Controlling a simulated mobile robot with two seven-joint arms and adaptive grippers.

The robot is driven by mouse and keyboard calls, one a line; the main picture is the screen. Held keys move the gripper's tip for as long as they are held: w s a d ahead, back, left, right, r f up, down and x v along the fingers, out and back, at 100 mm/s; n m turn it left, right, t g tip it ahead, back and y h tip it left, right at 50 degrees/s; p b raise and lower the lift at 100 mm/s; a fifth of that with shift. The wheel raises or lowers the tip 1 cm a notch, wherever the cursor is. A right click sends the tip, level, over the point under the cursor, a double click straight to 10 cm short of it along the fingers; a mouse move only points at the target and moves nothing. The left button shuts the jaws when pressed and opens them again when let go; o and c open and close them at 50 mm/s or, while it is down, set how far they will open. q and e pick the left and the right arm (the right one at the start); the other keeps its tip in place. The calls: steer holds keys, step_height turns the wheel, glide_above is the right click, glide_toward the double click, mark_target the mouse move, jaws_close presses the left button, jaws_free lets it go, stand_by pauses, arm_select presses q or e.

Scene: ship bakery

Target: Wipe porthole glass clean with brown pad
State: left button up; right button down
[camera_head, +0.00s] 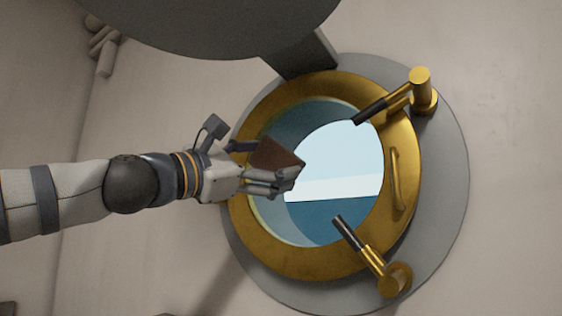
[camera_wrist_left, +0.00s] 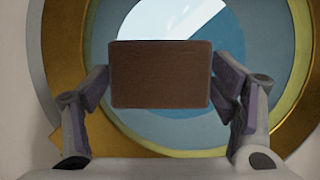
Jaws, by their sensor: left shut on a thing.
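The porthole is a round window with a brass ring (camera_head: 325,267) on a grey wall flange. Its glass (camera_head: 340,160) shows pale sky above blue water. My left gripper (camera_head: 275,172) comes in from the left, in front of the left part of the glass. It is shut on the brown pad (camera_head: 278,156), a flat rectangular block. In the left wrist view the pad (camera_wrist_left: 160,74) sits between both fingers, with the glass (camera_wrist_left: 185,128) behind it. I cannot tell whether the pad touches the glass. My right gripper is not in view.
Two brass clamps with dark handles, an upper one (camera_head: 420,90) and a lower one (camera_head: 394,279), stand out at the porthole's right. A brass handle (camera_head: 397,178) is on the ring. A dark rounded body (camera_head: 210,25) hangs at the top. The pale wall at right is clear.

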arm_select(q)
steer(key=shift+w+a, duration=0.2)
steer(key=shift+a, duration=0.1)
steer(key=shift+s+r, duration=0.1)
steer(key=shift+s, duration=0.1)
steer(key=shift+s+a+p, duration=0.3)
steer(key=shift+s+a, duration=0.55)
steer(key=shift+s, duration=0.3)
steer(key=shift+s+a+p, duration=0.3)
steer(key=shift+s+a, duration=0.55)
steer(key=shift+s, duration=0.25)
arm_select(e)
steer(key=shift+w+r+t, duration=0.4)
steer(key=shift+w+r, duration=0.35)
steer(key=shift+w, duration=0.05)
arm_select(q)
steer(key=shift+s+a, duration=0.45)
steer(key=shift+s, duration=0.2)
steer(key=shift+s+a, duration=0.45)
steer(key=shift+s, duration=0.15)
